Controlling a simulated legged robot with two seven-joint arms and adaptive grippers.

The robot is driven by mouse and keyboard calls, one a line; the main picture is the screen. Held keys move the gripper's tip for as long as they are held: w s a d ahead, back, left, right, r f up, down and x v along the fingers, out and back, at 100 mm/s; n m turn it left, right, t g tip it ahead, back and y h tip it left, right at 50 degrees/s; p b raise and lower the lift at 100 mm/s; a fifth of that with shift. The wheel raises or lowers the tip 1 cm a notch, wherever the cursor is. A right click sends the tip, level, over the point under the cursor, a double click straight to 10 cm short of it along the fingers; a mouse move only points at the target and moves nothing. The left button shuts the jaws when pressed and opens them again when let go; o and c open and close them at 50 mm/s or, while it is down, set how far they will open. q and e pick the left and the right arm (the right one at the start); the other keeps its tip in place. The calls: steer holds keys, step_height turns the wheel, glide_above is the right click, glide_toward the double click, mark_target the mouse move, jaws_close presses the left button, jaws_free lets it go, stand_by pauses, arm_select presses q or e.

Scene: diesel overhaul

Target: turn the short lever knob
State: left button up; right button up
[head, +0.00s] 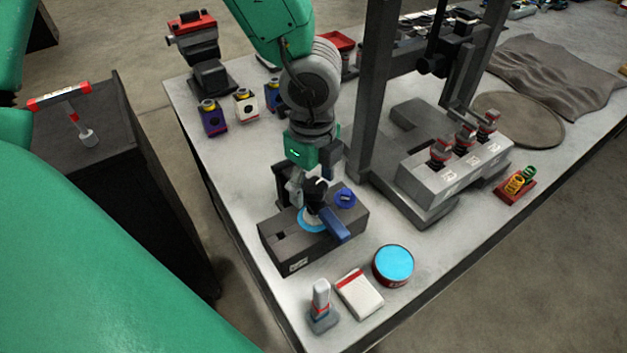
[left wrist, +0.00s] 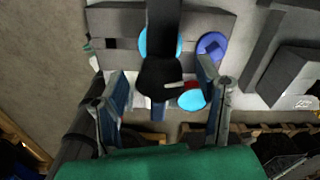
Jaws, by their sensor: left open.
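A dark grey box (head: 283,250) on the bench carries a lever knob with a blue arm (head: 335,227) on a light blue disc (head: 310,221). The blue arm points toward the lower right. A smaller dark blue round knob (head: 345,196) sits beside it; it also shows in the left wrist view (left wrist: 212,45). My left gripper (head: 308,192) is open, pointing down just over the lever knob. In the left wrist view a black part with a white mark (left wrist: 165,80) lies between the spread fingers. Contact cannot be told. My right gripper is not in view.
A round tin (head: 393,264), a white pad (head: 359,293) and a small grey-red object (head: 321,306) stand in front of the box. A grey frame (head: 372,110) and a block with red-topped parts (head: 454,167) stand to the right. Small coloured blocks (head: 246,105) stand behind.

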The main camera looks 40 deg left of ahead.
arm_select(q)
steer(key=shift+d, duration=0.2)
steer(key=c, duration=1.1)
steer(key=shift+c, duration=0.2)
steer(key=shift+r+m, duration=0.1)
steer(key=shift+m, duration=0.2)
